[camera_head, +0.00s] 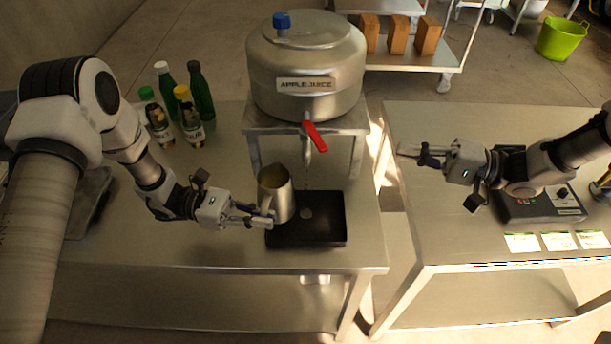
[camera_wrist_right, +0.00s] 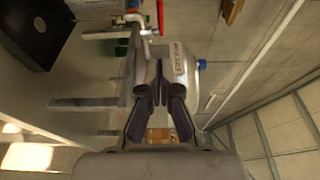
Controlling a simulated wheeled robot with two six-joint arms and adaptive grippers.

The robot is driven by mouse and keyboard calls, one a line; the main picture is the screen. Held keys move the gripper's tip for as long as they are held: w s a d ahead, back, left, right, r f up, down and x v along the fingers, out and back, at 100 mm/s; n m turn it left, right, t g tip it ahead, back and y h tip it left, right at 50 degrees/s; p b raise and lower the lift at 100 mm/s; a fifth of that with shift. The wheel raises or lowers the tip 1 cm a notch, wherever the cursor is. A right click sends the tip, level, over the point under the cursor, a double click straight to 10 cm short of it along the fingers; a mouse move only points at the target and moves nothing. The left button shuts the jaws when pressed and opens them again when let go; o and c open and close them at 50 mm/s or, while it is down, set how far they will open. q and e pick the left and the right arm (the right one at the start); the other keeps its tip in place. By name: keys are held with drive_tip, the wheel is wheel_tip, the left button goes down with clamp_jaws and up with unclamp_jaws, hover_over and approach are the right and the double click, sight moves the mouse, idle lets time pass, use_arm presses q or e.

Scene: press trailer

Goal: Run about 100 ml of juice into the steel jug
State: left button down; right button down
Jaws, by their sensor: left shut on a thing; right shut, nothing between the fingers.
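The steel jug (camera_head: 275,194) is upright at the left part of the black tray (camera_head: 322,240). My left gripper (camera_head: 266,219) is shut on it from the left; the exact grip is partly hidden. The steel tank labelled apple juice (camera_head: 306,65) stands on a stand behind the tray. Its tap has a red lever (camera_head: 315,137), and its spout points down to the right of the jug. The lever (camera_wrist_right: 160,14) also shows in the right wrist view. My right gripper (camera_head: 405,150) is shut and empty, right of the tap. The jug's fill level is not readable.
Several bottles (camera_head: 202,92) stand at the back left of the table (camera_head: 220,250). A dark device (camera_head: 540,205) and white cards (camera_head: 557,241) lie on the right table (camera_head: 420,240). A gap separates the tables. A pale round spot shows in the tray.

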drive_tip(key=c, duration=1.2)
unclamp_jaws()
drive_tip(key=shift+s+a, duration=0.1)
drive_tip(key=shift+a, duration=0.05)
drive_tip(key=shift+c, duration=0.2)
drive_tip(key=m+t, duration=0.1)
drive_tip(key=t, duration=0.1)
approach(325, 144)
drive_tip(key=shift+h, duration=0.4)
drive_tip(key=x, duration=1.1)
drive_tip(key=shift+w+a+m, duration=0.2)
drive_tip(key=shift+w+m, duration=0.1)
drive_tip(key=shift+w, duration=0.05)
drive_tip(key=shift+d, duration=0.1)
clamp_jaws()
